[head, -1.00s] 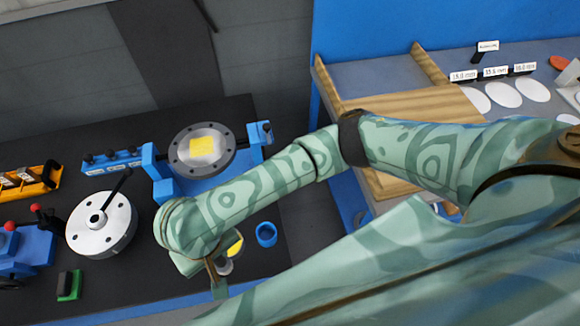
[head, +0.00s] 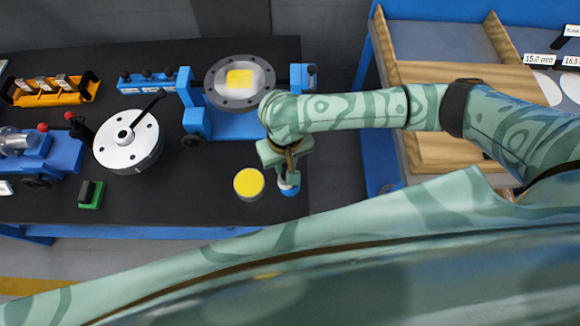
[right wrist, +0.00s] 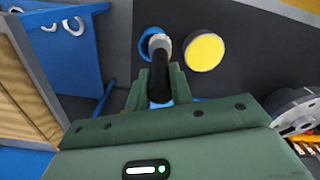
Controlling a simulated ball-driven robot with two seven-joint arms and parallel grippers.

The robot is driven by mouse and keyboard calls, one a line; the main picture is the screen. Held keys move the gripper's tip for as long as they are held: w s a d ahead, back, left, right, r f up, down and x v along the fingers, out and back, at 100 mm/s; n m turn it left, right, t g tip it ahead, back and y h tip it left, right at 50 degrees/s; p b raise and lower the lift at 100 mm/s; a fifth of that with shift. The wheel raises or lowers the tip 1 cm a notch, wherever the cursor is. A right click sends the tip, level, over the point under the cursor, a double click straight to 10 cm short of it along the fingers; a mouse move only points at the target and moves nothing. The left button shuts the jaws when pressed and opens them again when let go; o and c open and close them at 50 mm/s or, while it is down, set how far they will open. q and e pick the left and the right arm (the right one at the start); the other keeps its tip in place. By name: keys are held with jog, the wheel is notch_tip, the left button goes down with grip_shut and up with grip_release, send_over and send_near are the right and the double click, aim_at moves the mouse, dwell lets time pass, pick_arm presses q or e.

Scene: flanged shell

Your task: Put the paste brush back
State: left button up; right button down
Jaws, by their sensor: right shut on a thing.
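The paste brush (right wrist: 160,75) has a dark handle and a pale lower end. My right gripper (right wrist: 161,90) is shut on its handle. In the head view my right gripper (head: 286,170) points down at the table's right end, and most of the brush is hidden. A round blue holder (right wrist: 142,66) lies under the brush's pale end; it also shows in the head view (head: 289,190). I cannot tell whether the brush's end is inside the holder or just above it. A paste pot with a yellow top (head: 249,183) stands left of the holder. My left gripper is not in view.
A blue stand carries a flanged disc (head: 222,98) with a yellow patch, behind the pot. A white round plate with a lever (head: 125,150), a green block (head: 91,195) and an orange rack (head: 50,95) are farther left. A wooden tray (head: 440,150) is at right.

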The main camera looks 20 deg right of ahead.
jog(key=f, duration=0.1)
jog(key=d+f+b, duration=0.1)
jog(key=f, duration=0.1)
jog(key=f+b, duration=0.1)
jog(key=f, duration=0.1)
jog(key=shift+d, duration=0.3)
jog(key=shift+w+f, duration=0.1)
jog(key=shift+w, duration=0.35)
jog(key=c, duration=1.7)
grip_release()
jog(key=o, duration=0.4)
jog(key=shift+s+r, duration=0.2)
jog(key=shift+r, duration=0.05)
jog(key=shift+o, duration=0.2)
jog(key=shift+w+a+r, duration=0.1)
jog(key=shift+r, duration=0.1)
notch_tip(320, 180, up, 12)
jog(key=p, duration=0.5)
jog(key=shift+f, duration=0.15)
